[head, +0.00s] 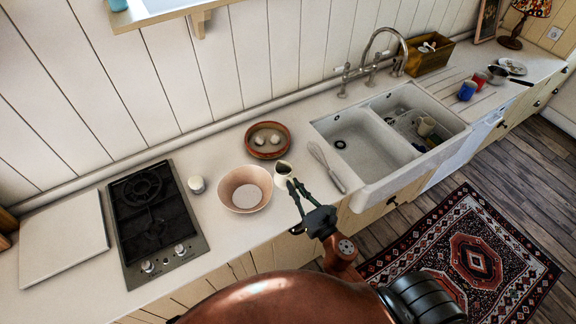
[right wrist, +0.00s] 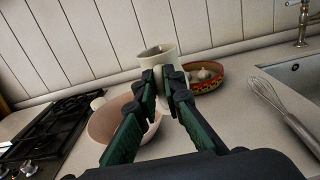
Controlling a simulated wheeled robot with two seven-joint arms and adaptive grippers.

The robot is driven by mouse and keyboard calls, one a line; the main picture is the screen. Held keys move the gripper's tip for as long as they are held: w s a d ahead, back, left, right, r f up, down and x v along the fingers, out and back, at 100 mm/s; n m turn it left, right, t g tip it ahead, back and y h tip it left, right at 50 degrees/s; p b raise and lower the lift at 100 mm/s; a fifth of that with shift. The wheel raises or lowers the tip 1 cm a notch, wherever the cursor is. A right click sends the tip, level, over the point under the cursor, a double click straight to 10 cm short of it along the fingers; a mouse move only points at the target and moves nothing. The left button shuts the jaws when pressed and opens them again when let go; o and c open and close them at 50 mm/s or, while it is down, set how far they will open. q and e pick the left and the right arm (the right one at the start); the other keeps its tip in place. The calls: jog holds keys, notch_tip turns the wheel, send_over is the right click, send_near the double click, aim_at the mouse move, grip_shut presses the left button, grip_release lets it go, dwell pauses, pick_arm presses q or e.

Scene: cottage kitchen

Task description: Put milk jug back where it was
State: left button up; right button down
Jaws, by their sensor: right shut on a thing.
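The cream milk jug (head: 283,170) is at the right side of the pinkish bowl (head: 245,190), near the front of the counter. It also shows in the right wrist view (right wrist: 157,60), upright or nearly so. My right gripper (head: 294,186) is shut on the jug; in the right wrist view its green-and-black fingers (right wrist: 168,85) close on the jug's near side and hide its lower part. I cannot tell whether the jug's base touches the counter. My left gripper is not in view.
A red-brown dish (head: 267,153) with pale round things stands behind the jug. A whisk (head: 327,168) lies to the right, beside the double sink (head: 355,150). A small white pot (head: 197,184) and the black hob (head: 152,220) are left of the bowl.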

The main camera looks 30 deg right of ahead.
jog(key=w+d+f, duration=0.2)
jog(key=w+f, duration=0.1)
jog(key=f, duration=0.1)
jog(key=w+d+f, duration=0.3)
jog(key=w+f, duration=0.1)
jog(key=w+d+f, duration=0.3)
jog(key=w+f, duration=0.1)
jog(key=shift+w+f, duration=0.2)
jog(key=shift+f, duration=0.1)
pick_arm(q)
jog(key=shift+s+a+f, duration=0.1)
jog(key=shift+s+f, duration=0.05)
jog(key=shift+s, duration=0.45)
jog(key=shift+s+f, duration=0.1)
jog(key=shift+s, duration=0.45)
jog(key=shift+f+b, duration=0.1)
jog(key=shift+b, duration=0.25)
pick_arm(e)
jog(key=shift+f, duration=0.15)
jog(key=c, duration=2)
grip_release()
jog(key=shift+c, duration=0.2)
